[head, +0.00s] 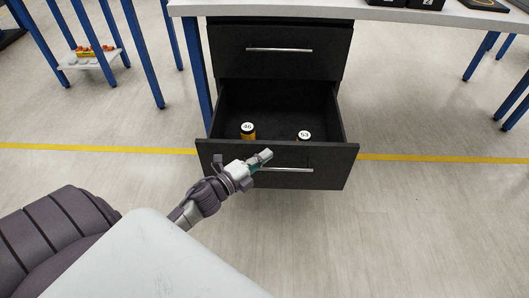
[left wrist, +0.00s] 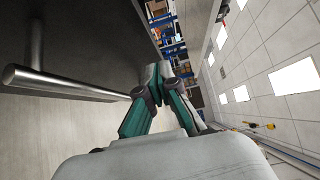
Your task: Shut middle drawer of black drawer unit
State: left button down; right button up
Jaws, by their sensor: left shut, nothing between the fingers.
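The black drawer unit (head: 278,28) stands under a white-topped table. Its upper drawer is closed, with a silver handle. Whatever lies beneath this drawer is hidden. My left gripper (head: 262,161) is shut and empty at the drawer's front face, beside the left end of its handle (head: 290,170). In the left wrist view, the dark front (left wrist: 85,40) and handle bar (left wrist: 65,82) are left of the fingers. Contact is unclear. My right gripper is out of view.
The white tabletop (head: 330,10) overhangs the unit, with blue legs (head: 195,65) close to its left side. A blue-legged stand with a low shelf (head: 90,58) is at the upper left. The floor right of the drawer is clear.

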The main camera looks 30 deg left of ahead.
pick_arm(q)
jog(key=shift+w+a, duration=0.5)
jog(key=shift+w, duration=0.35)
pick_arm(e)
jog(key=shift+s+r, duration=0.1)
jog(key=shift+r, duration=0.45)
